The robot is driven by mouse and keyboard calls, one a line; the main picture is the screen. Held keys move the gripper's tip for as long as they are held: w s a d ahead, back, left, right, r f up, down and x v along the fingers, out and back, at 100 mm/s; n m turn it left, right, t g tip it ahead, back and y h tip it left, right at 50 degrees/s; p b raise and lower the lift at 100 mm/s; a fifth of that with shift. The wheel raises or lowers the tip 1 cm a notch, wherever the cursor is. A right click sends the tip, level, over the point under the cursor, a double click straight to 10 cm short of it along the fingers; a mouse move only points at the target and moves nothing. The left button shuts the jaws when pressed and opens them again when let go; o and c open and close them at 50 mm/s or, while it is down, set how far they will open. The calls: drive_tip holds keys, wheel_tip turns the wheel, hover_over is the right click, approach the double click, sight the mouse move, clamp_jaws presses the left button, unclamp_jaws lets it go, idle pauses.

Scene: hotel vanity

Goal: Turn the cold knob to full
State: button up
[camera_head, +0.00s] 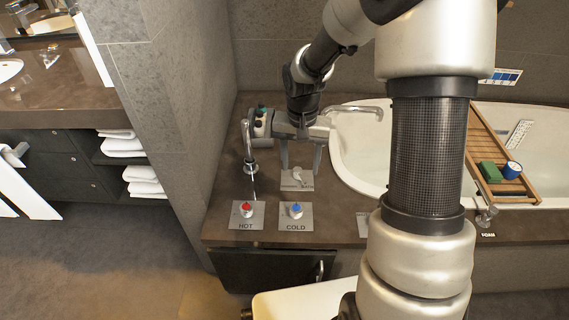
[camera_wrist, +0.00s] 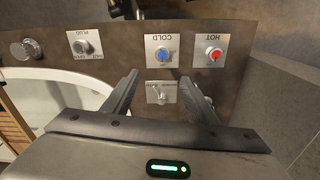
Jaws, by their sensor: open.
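The cold knob (camera_head: 296,210) has a blue top and sits on a metal plate marked COLD on the brown counter. It also shows in the wrist view (camera_wrist: 164,54), beyond my fingertips. The gripper is apart from the cold knob.
The red hot knob (camera_head: 246,209) is left of the cold knob. A plug knob (camera_wrist: 84,46) is on the counter.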

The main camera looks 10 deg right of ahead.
sight(296, 208)
drive_tip(key=f+b, duration=0.1)
drive_tip(key=f, duration=0.6)
drive_tip(key=f+b, duration=0.2)
drive_tip(key=f, duration=0.5)
drive_tip(key=f+b, duration=0.2)
drive_tip(key=f, duration=0.5)
drive_tip(key=shift+w+a, duration=0.2)
drive_tip(key=shift+w, duration=0.05)
drive_tip(key=c, duration=1.1)
